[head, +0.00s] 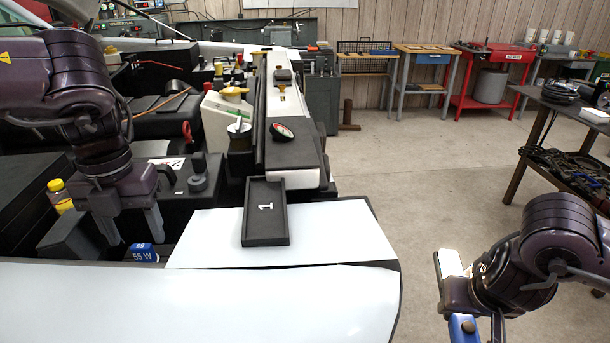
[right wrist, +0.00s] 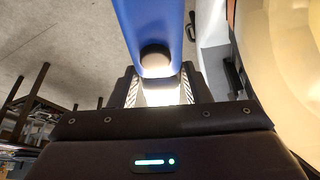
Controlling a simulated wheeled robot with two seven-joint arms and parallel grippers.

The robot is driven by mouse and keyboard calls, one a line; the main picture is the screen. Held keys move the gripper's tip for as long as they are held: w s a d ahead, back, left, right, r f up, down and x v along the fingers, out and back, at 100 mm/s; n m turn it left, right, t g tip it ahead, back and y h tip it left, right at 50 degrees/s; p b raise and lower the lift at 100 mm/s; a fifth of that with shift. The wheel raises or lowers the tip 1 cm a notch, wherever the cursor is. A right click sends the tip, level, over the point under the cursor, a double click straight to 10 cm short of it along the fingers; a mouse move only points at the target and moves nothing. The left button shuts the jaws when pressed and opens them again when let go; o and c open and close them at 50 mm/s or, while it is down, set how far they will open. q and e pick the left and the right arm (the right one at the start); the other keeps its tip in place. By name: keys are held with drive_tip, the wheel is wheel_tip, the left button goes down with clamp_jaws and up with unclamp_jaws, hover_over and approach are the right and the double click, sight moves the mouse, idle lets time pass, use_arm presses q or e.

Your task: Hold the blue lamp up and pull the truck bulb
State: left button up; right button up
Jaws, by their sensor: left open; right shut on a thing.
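The blue lamp (head: 462,328) is in my right gripper at the lower right of the head view, out beyond the truck's front edge. A bright white lit part shows near it. In the right wrist view the blue lamp (right wrist: 150,22) stands between the fingers of my right gripper (right wrist: 158,92), which is shut on it. My left gripper (head: 135,238) is open and empty, fingers pointing down over the engine bay. A blue piece marked 55 W (head: 142,252) sits just below and between its fingertips. I cannot see a bare bulb; any socket there is hidden.
A black tray marked 1 (head: 265,238) lies on the white front panel (head: 330,232). A black box marked 2, a yellow-capped bottle (head: 58,194) and other engine parts crowd my left gripper. The floor between the truck and the dark bench at right is clear.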

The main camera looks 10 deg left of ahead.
sight(141, 245)
use_arm(q)
wheel_tip(141, 245, down, 3)
drive_tip(key=shift+w+r, duration=0.1)
use_arm(e)
drive_tip(key=shift+w, duration=0.2)
use_arm(q)
drive_tip(key=shift+f, duration=0.7)
use_arm(e)
drive_tip(key=shift+s+r, duration=0.1)
drive_tip(key=shift+r, duration=0.05)
use_arm(q)
drive_tip(key=shift+f, duration=0.1)
drive_tip(key=c, duration=1.1)
drive_tip(key=shift+o, duration=0.2)
